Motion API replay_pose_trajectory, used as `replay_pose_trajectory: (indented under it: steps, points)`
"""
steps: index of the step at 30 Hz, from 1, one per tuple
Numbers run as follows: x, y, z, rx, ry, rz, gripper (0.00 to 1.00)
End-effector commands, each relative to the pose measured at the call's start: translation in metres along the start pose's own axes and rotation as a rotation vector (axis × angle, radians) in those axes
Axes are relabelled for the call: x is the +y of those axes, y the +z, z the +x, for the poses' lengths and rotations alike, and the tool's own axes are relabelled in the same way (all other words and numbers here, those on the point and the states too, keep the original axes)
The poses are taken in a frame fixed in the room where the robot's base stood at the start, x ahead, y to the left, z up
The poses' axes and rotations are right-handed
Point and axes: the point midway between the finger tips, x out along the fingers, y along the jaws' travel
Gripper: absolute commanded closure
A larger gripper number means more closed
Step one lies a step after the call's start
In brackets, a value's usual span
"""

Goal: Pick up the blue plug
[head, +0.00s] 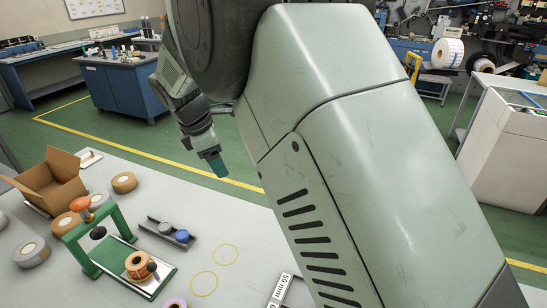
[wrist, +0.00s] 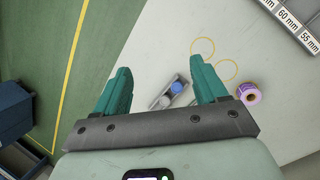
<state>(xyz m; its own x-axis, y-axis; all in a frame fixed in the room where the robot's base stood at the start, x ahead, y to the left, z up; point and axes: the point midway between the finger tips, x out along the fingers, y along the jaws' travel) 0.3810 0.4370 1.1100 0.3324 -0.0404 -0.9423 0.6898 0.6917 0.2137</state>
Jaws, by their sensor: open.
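The blue plug (head: 182,236) sits at the right end of a small dark holder (head: 158,234) on the grey table, beside a grey plug (head: 165,227). In the wrist view the blue plug (wrist: 177,88) shows between the finger directions, nearer the right finger, well beyond the tips. My gripper (head: 218,166) hangs in the air beyond the table's far edge, above and to the right of the plug in the head view. In the wrist view my gripper (wrist: 160,75) has its teal fingers spread, with nothing between them.
A green-framed press (head: 106,240) with a brown roll (head: 138,265) stands left of the holder. A cardboard box (head: 50,182) and several tape rolls lie farther left. Two yellow circles (head: 204,283) mark bare table right of it. A purple roll (wrist: 249,93) and size-label tray (wrist: 297,20) are nearby.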

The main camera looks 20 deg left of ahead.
Motion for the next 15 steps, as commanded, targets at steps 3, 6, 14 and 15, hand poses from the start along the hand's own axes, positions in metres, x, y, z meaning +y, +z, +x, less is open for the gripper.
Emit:
replay_pose_trajectory:
  steps: [3,6,14,15]
  points:
    - [0.001,-0.088,0.045,-0.016,0.000,-0.277,0.28]
    - [-0.006,-0.142,0.074,-0.031,0.004,-0.460,0.28]
    - [-0.022,-0.202,0.111,-0.052,0.012,-0.675,0.28]
    - [-0.023,-0.203,0.115,-0.053,0.012,-0.680,0.28]
